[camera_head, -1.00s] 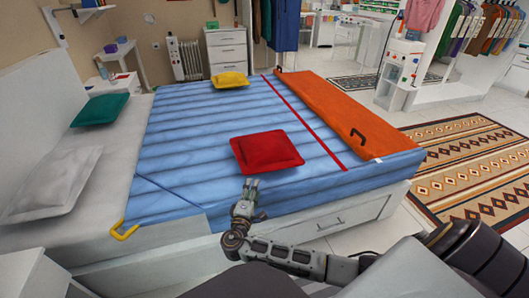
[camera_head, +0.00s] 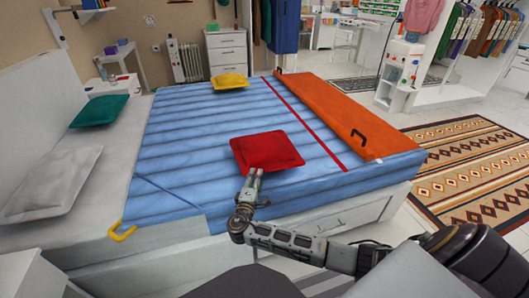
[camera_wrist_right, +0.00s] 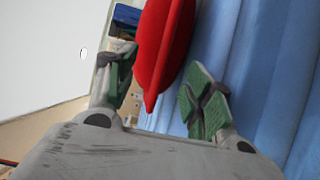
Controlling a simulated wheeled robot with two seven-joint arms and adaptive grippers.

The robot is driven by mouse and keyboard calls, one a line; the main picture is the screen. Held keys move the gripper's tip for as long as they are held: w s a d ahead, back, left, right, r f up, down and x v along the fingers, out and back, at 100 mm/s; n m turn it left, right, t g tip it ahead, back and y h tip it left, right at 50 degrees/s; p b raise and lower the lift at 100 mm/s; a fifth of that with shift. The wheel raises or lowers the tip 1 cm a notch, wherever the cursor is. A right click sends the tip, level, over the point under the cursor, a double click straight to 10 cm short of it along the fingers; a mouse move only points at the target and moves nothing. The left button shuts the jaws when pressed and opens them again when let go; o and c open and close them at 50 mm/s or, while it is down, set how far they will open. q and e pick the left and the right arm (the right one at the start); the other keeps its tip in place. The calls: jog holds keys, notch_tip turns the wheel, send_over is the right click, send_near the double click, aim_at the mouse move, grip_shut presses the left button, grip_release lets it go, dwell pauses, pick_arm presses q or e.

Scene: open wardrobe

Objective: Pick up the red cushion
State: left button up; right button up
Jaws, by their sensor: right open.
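The red cushion (camera_head: 266,150) lies flat on the blue striped bed cover, near the front edge of the bed. In the right wrist view the red cushion (camera_wrist_right: 160,50) has its edge and a corner between the two fingers. My right gripper (camera_head: 252,174) is at the near edge of the cushion in the head view. In the right wrist view the right gripper (camera_wrist_right: 160,92) is open, with green-padded fingers on either side of the cushion and gaps visible. My left gripper is not in view.
The blue bed cover (camera_head: 190,150) has free room around the cushion. A yellow cushion (camera_head: 229,80), a green cushion (camera_head: 100,110) and a grey pillow (camera_head: 55,182) lie elsewhere on the bed. An orange folded cover (camera_head: 335,112) lies along the right side.

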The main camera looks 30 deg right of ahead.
jog(key=shift+w+d, duration=0.3)
jog(key=b+x, duration=0.1)
jog(key=x, duration=0.2)
jog(key=shift+w+d, duration=0.45)
jog(key=shift+d, duration=0.05)
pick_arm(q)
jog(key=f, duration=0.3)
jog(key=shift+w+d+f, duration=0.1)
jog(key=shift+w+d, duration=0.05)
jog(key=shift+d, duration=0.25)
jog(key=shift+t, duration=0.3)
pick_arm(e)
jog(key=c, duration=1)
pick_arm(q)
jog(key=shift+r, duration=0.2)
pick_arm(e)
jog(key=shift+o, duration=0.2)
jog(key=shift+r, duration=0.1)
